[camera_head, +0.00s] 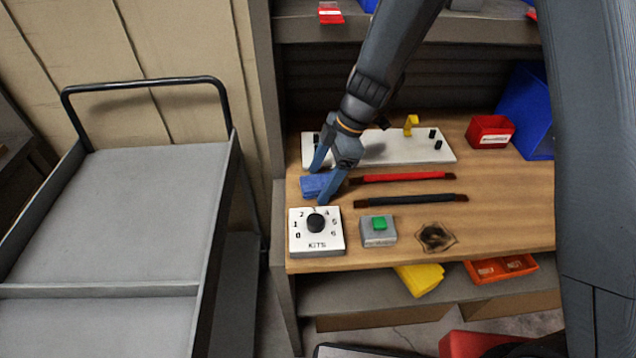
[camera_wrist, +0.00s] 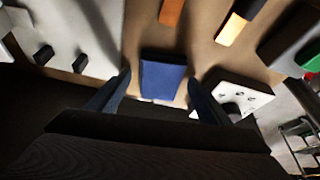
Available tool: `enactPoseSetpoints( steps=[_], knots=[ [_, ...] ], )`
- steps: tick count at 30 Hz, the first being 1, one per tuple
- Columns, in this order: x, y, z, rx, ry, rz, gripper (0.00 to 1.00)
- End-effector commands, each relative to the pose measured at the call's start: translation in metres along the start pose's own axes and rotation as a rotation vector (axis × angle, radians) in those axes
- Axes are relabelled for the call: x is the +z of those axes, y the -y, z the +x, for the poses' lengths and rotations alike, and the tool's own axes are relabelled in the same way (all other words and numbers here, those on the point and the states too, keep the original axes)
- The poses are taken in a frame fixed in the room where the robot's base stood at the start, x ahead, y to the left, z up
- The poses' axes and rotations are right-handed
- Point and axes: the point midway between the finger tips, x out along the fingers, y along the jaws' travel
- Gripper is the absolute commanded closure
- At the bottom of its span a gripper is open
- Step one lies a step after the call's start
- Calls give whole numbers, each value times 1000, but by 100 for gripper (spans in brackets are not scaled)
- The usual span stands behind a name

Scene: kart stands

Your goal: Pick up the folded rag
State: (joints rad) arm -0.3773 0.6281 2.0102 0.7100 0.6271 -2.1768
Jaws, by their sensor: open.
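The folded rag (camera_head: 315,186) is a small blue block lying flat on the wooden bench top, near its left edge. It also shows in the wrist view (camera_wrist: 162,76), between the fingers. My gripper (camera_head: 319,186) is open, with one blue finger on the far side of the rag and one on the near side. In the wrist view the fingers (camera_wrist: 157,84) stand at either side of the rag, with a gap at each side. I cannot tell how far above the bench the fingertips are.
A white dial box (camera_head: 302,244) is close to the near finger. A white board (camera_head: 400,150) with pegs lies behind. Red (camera_head: 400,177) and black (camera_head: 415,200) strips lie to the right, with a green button box (camera_head: 378,236). A grey cart (camera_head: 150,210) stands left of the bench.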

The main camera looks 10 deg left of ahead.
Motion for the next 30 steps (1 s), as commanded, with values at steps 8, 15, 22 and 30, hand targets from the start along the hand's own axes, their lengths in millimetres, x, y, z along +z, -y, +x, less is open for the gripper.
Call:
enactPoseSetpoints(
  steps=[8,15,22,30],
  knots=[
    [0,0,0,0,0,0,51],
    [0,0,0,0,0,0,71],
    [-1,0,-4,1,0,0,71],
    [-10,0,-27,3,0,1,71]
  ],
)
